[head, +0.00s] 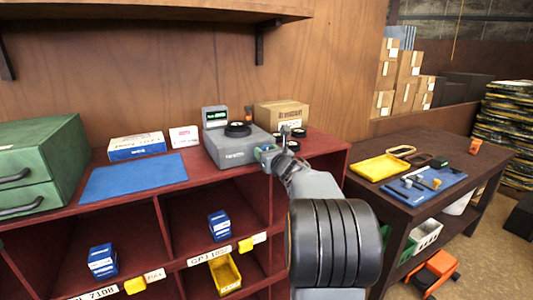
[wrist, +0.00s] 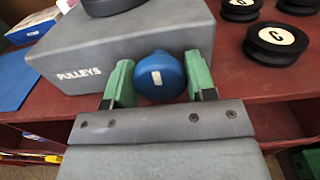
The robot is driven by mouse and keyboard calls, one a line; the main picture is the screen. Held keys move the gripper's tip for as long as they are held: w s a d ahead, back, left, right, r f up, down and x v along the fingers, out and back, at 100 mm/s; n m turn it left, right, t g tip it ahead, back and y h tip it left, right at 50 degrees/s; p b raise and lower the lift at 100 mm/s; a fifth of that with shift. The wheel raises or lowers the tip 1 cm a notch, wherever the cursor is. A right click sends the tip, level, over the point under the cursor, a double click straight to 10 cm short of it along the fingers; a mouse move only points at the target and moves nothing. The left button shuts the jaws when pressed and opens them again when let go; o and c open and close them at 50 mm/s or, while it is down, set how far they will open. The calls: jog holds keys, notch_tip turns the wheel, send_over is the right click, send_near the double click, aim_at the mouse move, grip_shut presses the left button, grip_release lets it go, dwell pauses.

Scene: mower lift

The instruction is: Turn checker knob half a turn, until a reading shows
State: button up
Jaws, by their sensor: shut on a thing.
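The checker (head: 230,157) is a grey box on the red shelf unit's top, with a black pulley (head: 238,129) on it. Its small display (head: 215,116) shows green marks too small to read. In the wrist view the checker (wrist: 120,50) bears the word PULLEYS. Its round blue knob (wrist: 160,82) carries a short white mark, roughly upright. My gripper (wrist: 159,76) is shut on the knob, one green finger on each side. In the head view my gripper (head: 267,152) is at the checker's right front, and the knob is mostly hidden there.
Loose black pulleys marked C (wrist: 277,42) lie right of the checker, near a cardboard box (head: 281,114). A blue mat (head: 133,177), cartons and a green drawer cabinet (head: 42,163) stand left. A dark table (head: 405,190) with a yellow tray (head: 380,168) stands right.

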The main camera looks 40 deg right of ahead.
jog(key=c, duration=0.3)
jog(key=shift+c, duration=0.2)
